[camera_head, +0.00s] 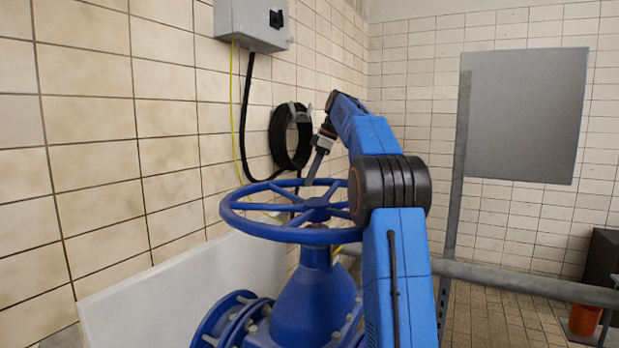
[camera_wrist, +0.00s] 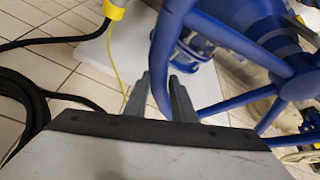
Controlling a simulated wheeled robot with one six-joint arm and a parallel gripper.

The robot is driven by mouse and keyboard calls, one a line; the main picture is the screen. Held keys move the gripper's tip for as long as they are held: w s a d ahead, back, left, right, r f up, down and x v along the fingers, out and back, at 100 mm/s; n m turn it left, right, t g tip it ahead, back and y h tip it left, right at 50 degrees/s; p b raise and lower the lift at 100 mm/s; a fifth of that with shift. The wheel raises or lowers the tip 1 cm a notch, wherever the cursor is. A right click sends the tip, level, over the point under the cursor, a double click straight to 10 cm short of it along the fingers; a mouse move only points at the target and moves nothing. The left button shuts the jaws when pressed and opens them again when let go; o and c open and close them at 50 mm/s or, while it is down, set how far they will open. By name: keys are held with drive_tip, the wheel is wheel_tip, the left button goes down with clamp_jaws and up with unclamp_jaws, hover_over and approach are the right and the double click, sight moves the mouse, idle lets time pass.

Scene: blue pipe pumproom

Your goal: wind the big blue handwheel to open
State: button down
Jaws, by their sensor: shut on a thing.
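The big blue handwheel (camera_head: 262,231) lies roughly level on top of the blue valve body (camera_head: 315,300) in the head view. My gripper (camera_head: 313,178) reaches down to the far side of its rim. In the wrist view the rim of the handwheel (camera_wrist: 164,62) runs between the two grey fingers of my gripper (camera_wrist: 162,98), and they are shut on it. Spokes and the hub side show at the right of the wrist view. My arm hides the right part of the wheel in the head view.
A tiled wall (camera_head: 110,150) stands close on the left, with a coiled black hose (camera_head: 283,150) and a grey switch box (camera_head: 250,22). A metal rail (camera_head: 520,281) and post (camera_head: 457,170) stand right of my arm. A white panel (camera_head: 190,290) leans low at left.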

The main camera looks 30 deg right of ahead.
sight(344, 180)
drive_tip(key=shift+w+a, duration=0.15)
drive_tip(key=shift+a, duration=0.1)
drive_tip(key=c, duration=1.5)
unclamp_jaws()
drive_tip(key=shift+s+d+r, duration=0.2)
drive_tip(key=shift+r, duration=0.35)
drive_tip(key=shift+v, duration=0.95)
drive_tip(key=s+d, duration=0.8)
drive_tip(key=shift+s+d+f, duration=0.1)
drive_tip(key=shift+s+d, duration=0.1)
drive_tip(key=shift+d, duration=0.05)
